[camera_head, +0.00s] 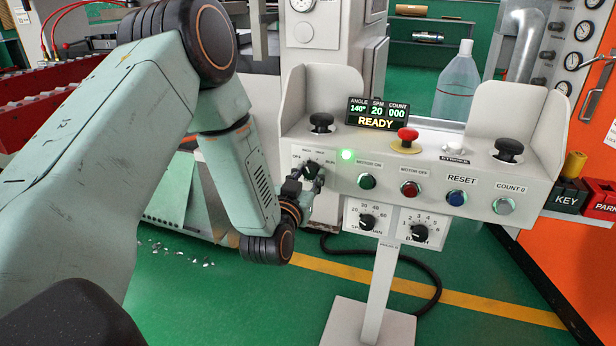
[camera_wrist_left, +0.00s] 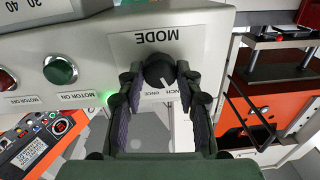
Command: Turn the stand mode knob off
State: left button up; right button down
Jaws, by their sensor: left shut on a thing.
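The black mode knob (camera_head: 311,171) sits at the left of the white control stand's front panel, with OFF to its left and RUN to its right. The knob also shows upside down in the left wrist view (camera_wrist_left: 160,72), between my fingertips. Its white pointer seems to lean toward the INCH label. My left gripper (camera_head: 303,180) is at the panel, shut on the knob, with one finger on each side (camera_wrist_left: 158,78). The fingers hide the OFF and RUN labels in the wrist view. My right gripper is not in view.
A green lamp (camera_head: 347,155) is lit beside the knob. The display (camera_head: 377,114) reads READY. Motor-on (camera_head: 367,181) and motor-off (camera_head: 409,189) buttons lie to the right, with a red mushroom button (camera_head: 407,136) above. Two dials (camera_head: 367,221) hang below.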

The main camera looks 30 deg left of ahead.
pick_arm(q)
jog(key=n, duration=0.3)
jog(key=shift+n, duration=0.3)
jog(key=shift+n+p, duration=0.3)
jog(key=shift+n, duration=1.5)
jog(key=o, duration=1.2)
jog(key=shift+c, duration=0.2)
jog(key=shift+s, duration=0.1)
jog(key=v, duration=1.1)
jog(key=shift+s, duration=0.4)
jog(key=shift+d+r, duration=0.1)
jog(key=shift+r, duration=0.05)
